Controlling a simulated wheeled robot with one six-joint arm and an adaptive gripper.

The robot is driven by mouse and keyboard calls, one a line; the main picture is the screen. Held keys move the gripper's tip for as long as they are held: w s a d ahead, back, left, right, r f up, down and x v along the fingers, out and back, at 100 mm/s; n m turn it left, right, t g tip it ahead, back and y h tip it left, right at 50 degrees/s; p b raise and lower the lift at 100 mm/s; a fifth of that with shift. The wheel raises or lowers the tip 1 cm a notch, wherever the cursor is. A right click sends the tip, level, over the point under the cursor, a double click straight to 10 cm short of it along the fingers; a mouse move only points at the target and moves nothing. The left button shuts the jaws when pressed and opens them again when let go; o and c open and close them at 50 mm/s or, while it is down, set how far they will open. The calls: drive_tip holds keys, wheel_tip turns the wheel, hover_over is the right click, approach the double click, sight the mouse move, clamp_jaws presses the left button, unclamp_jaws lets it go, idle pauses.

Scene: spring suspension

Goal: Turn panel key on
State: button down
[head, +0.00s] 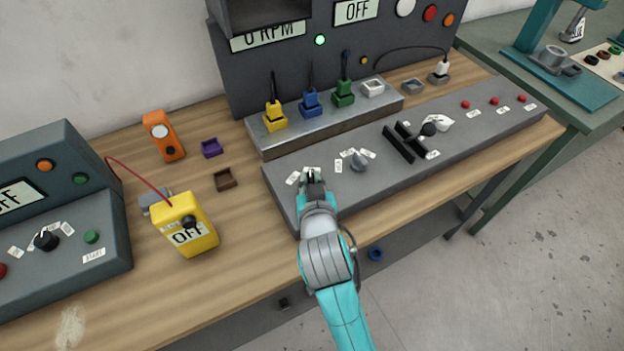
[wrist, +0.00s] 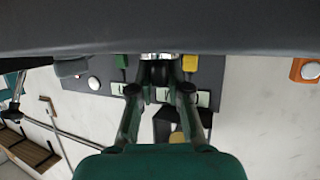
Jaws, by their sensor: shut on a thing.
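The grey control panel (head: 460,145) lies along the front of the wooden bench. My gripper (head: 312,178) is at the panel's left end, reaching down from the front. It is shut on the panel key, which the fingers mostly hide in the head view. In the wrist view, the dark key (wrist: 160,73) shows between the two fingers of my gripper (wrist: 160,90), with a silver collar against the panel face. Small white labels (head: 292,178) lie beside the key. The display above (head: 356,11) reads OFF, and another (head: 268,38) reads 0 RPM. The key's turn angle cannot be made out.
A grey knob (head: 359,161) and a black lever (head: 410,140) stand right of my gripper. Behind is a metal tray (head: 330,125) with yellow, blue and green connectors. A yellow meter (head: 186,225) reading OFF stands to the left. Bare bench lies between meter and panel.

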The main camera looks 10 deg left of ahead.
drive_tip(key=shift+a+f+m+h, duration=0.1)
drive_tip(key=shift+m+h, duration=0.7)
drive_tip(key=shift+h, duration=0.1)
drive_tip(key=c, duration=1.1)
unclamp_jaws()
drive_tip(key=v, duration=1.2)
drive_tip(key=shift+s+a+f, duration=0.1)
drive_tip(key=shift+a, duration=0.05)
